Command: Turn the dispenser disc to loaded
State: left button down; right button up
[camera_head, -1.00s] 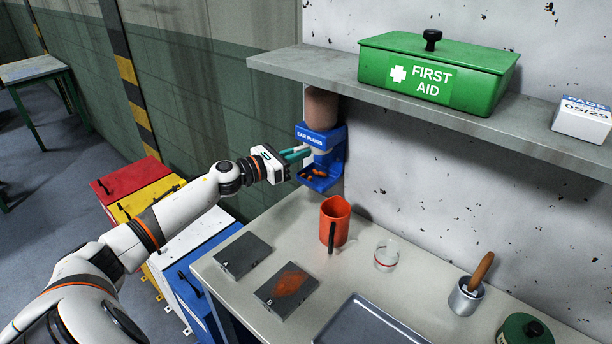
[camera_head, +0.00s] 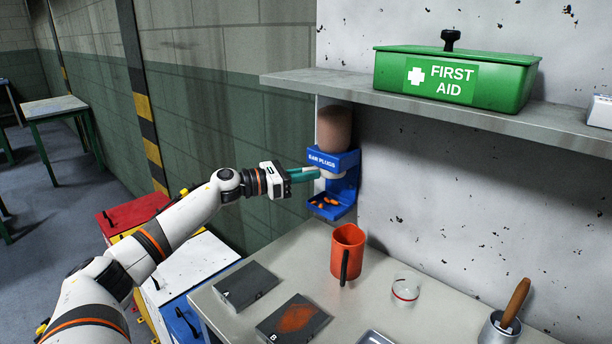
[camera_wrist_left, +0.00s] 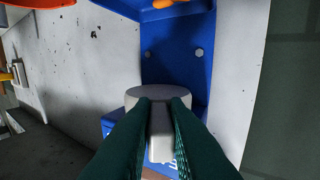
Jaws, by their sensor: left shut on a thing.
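The blue ear plug dispenser (camera_head: 345,163) is fixed to the wall under the shelf, with a brown hopper (camera_head: 334,128) on top and orange plugs (camera_head: 324,203) in its lower tray. Its pale disc (camera_wrist_left: 180,94) with a raised grip bar (camera_wrist_left: 160,140) shows in the left wrist view. My left gripper (camera_head: 318,173) has its green fingers at the dispenser's front. In the left wrist view the fingers (camera_wrist_left: 158,112) are shut on the grip bar. The fingers hide part of the disc and its markings. My right gripper is not in view.
The shelf (camera_head: 450,122) with a green first aid box (camera_head: 455,78) juts out above.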

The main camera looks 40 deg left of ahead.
pick_arm(q)
jog(key=shift+w+a+r+t, duration=0.1)
jog(key=shift+a+r+t, duration=0.2)
jog(key=shift+a+r, duration=0.2)
dwell(0.4)
jog(key=c, duration=1.6)
grip_release()
jog(key=shift+w, duration=0.1)
jog(key=shift+c, duration=0.2)
jog(key=shift+o, duration=1)
jog(key=shift+w+a+f, duration=0.1)
jog(key=shift+f, duration=0.1)
jog(key=shift+d+f, duration=0.25)
jog(key=shift+d, duration=0.1)
jog(key=shift+a, duration=0.1)
